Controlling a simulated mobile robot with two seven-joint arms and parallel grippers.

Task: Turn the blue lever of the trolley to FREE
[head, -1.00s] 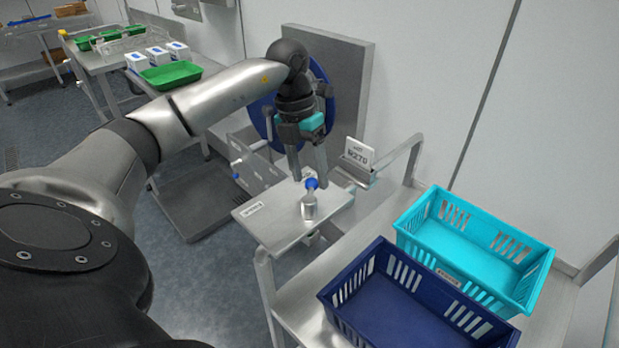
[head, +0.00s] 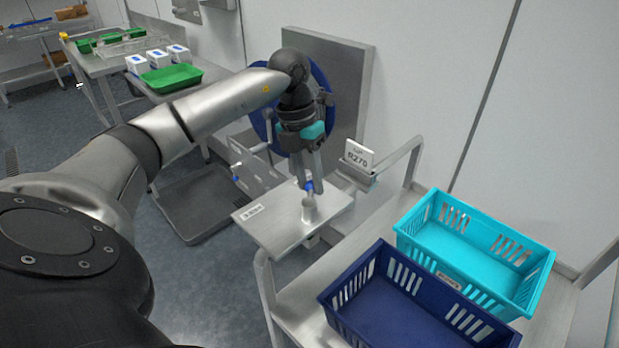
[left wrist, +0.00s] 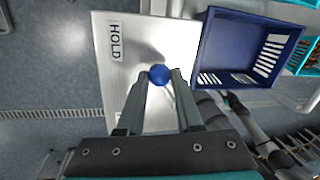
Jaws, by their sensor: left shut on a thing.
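The blue lever knob (head: 308,186) sits on a short metal post (head: 309,208) that rises from the trolley's steel plate (head: 275,228). My left gripper (head: 309,184) points down from above and is shut on the knob. In the left wrist view, the blue knob (left wrist: 160,74) shows between the two fingertips. A HOLD label (left wrist: 115,40) is on the plate to the left of the knob there. No FREE label is readable. The lever below the knob is mostly hidden by the gripper. Part of my right arm appears in the left wrist view; its jaws are unclear.
A dark blue crate (head: 335,300) and a turquoise crate (head: 400,236) stand on the trolley to the right. A small sign (head: 358,156) stands behind the plate. A grey panel with a blue disc (head: 325,95) is behind my gripper. A green tray (head: 171,77) is far left.

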